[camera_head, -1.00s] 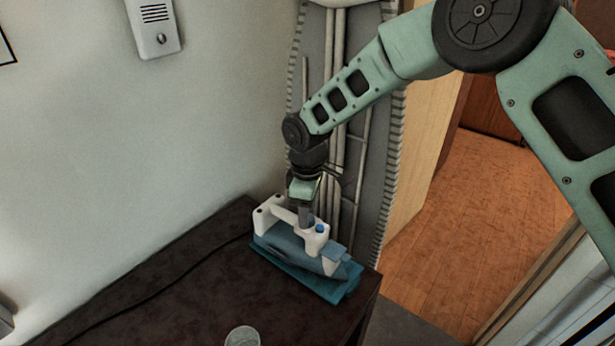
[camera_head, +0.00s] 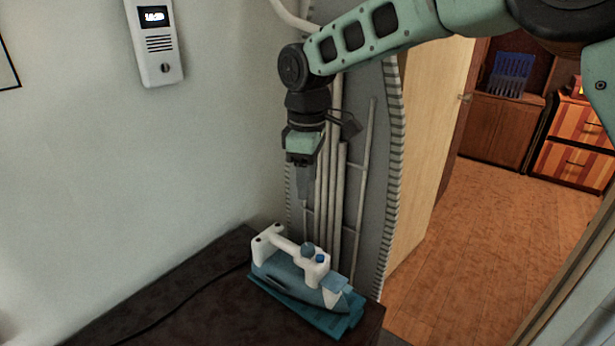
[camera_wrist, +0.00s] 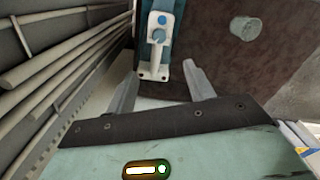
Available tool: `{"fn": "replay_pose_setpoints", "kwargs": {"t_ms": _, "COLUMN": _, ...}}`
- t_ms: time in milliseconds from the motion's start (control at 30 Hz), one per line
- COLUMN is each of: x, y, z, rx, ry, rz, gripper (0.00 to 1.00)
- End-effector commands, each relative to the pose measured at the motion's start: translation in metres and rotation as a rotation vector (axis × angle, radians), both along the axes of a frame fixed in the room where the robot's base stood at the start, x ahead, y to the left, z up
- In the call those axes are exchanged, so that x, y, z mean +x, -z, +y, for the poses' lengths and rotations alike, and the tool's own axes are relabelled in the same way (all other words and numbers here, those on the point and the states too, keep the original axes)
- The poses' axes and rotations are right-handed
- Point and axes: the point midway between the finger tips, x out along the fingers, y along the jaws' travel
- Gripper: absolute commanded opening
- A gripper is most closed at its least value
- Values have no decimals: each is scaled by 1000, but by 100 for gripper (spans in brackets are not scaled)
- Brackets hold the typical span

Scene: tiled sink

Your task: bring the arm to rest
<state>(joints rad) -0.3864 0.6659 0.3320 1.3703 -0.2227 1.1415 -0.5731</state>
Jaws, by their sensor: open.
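My gripper (camera_head: 305,190) hangs pointing down above a blue and white iron (camera_head: 302,271), with a clear gap between them. The wrist view shows my gripper (camera_wrist: 158,90) with its two fingers spread apart and nothing between them. The iron also shows in the wrist view (camera_wrist: 160,42), beyond the fingertips. The iron rests on a teal pad (camera_head: 338,324) on the dark tabletop (camera_head: 205,310). My green arm reaches in from the upper right.
An upright ironing board (camera_head: 376,185) with pale tubes stands close behind my gripper. A grey wall with an intercom (camera_head: 154,42) is at left. Open wooden floor (camera_head: 480,220) lies to the right.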

Motion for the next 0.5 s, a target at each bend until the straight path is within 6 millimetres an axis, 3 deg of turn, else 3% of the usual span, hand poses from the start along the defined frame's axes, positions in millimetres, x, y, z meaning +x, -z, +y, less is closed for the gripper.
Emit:
{"fn": "replay_pose_setpoints", "kwargs": {"t_ms": 300, "x": -8, "y": -3, "z": 0, "rx": 5, "ry": 11, "rz": 0, "gripper": 53}}
{"fn": "replay_pose_setpoints", "kwargs": {"t_ms": 367, "x": -22, "y": -6, "z": -2, "rx": 11, "ry": 27, "rz": 4, "gripper": 53}}
{"fn": "replay_pose_setpoints", "kwargs": {"t_ms": 500, "x": -76, "y": -14, "z": -12, "rx": 31, "ry": 108, "rz": 15, "gripper": 53}}
